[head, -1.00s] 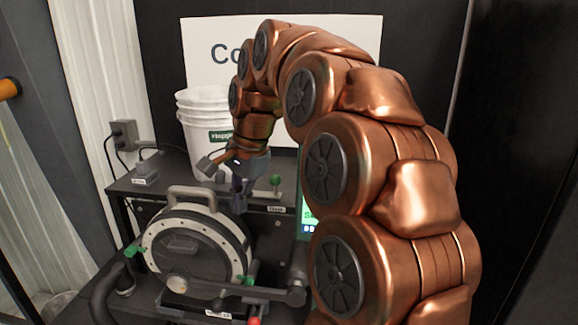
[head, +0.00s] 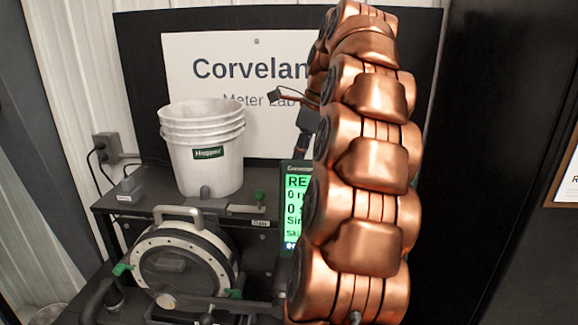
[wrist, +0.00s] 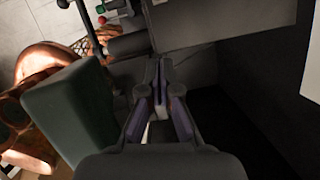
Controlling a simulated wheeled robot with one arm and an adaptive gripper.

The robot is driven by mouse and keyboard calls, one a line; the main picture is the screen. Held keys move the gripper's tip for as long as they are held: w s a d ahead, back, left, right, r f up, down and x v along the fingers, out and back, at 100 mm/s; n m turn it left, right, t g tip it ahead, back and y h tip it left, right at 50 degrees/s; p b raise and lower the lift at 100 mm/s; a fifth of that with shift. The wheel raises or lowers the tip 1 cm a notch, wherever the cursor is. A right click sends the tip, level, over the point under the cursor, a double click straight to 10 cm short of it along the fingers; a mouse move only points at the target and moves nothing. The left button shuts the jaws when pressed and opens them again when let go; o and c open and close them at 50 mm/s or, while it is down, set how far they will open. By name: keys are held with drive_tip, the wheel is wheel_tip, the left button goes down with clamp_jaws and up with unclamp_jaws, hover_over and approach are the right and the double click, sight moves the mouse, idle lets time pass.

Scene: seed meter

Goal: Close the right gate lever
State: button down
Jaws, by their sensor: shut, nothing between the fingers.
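A lever with a green knob (head: 258,197) is on the shelf right of the white bucket, at the end of a short horizontal grey bar. Two more green-ended handles show on the round meter, one at its left (head: 121,269) and one at its lower right (head: 235,293). I cannot tell for sure which is the right gate lever. My gripper (wrist: 158,88) is shut and empty in the wrist view. In the head view it is up right of the bucket, above the green screen, partly hidden by my arm, and apart from the levers.
The white bucket (head: 203,150) stands on the black shelf. The lit green screen (head: 296,205) stands beside my arm. A dark green block (wrist: 75,115) is close left of my gripper in the wrist view; small green (wrist: 101,9) and red (wrist: 101,21) knobs show at its top.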

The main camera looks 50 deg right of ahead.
drive_tip(key=shift+x, duration=4.25)
drive_tip(key=w, duration=0.1)
drive_tip(key=a+p, duration=0.1)
drive_tip(key=w+p, duration=0.1)
drive_tip(key=shift+w+a+f, duration=0.15)
drive_tip(key=shift+w+f, duration=0.2)
drive_tip(key=shift+w, duration=0.05)
drive_tip(key=shift+w+a+f, duration=0.2)
drive_tip(key=shift+w+f, duration=0.05)
drive_tip(key=shift+w, duration=0.25)
drive_tip(key=shift+s, duration=0.1)
